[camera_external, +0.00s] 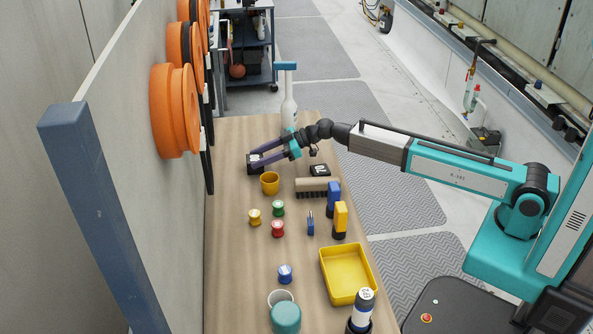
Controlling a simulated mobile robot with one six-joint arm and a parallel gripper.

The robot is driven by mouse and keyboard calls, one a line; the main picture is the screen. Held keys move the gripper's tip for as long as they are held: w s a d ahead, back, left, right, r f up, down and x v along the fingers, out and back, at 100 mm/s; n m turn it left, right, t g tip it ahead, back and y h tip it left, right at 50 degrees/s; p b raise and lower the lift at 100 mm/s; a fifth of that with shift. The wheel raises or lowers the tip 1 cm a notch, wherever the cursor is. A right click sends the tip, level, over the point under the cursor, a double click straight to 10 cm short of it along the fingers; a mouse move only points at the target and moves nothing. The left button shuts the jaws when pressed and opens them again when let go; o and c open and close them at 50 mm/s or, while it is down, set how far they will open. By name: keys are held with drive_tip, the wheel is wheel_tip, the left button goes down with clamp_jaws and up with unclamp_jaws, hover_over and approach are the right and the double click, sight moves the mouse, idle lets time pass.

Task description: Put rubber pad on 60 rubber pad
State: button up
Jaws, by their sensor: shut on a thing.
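My gripper (256,158), with purple fingers, reaches left over the far part of the wooden table. It is shut on a small black block (257,168), which looks like a rubber pad with a pale mark. I cannot tell whether the block touches the table. A second black pad (320,170) with a white marking lies on the table to the right, under my wrist and behind a brush. Its marking is too small to read, so I cannot tell for sure which pad is the 60 one.
Several spools and a yellow tray (347,277) are nearer. A wall with orange reels (172,110) borders the left.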

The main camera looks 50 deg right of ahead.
drive_tip(key=shift+f+b, duration=0.15)
drive_tip(key=shift+b, duration=0.15)
drive_tip(key=o, duration=1.1)
drive_tip(key=shift+r+p, duration=0.3)
drive_tip(key=shift+p, duration=0.1)
drive_tip(key=shift+s+d, duration=0.25)
drive_tip(key=b+v, duration=0.2)
drive_tip(key=v, duration=0.8)
drive_tip(key=shift+s+d+r, duration=0.15)
drive_tip(key=shift+s+d, duration=0.05)
drive_tip(key=shift+s, duration=0.05)
drive_tip(key=shift+s+d+r, duration=0.15)
drive_tip(key=shift+d, duration=0.05)
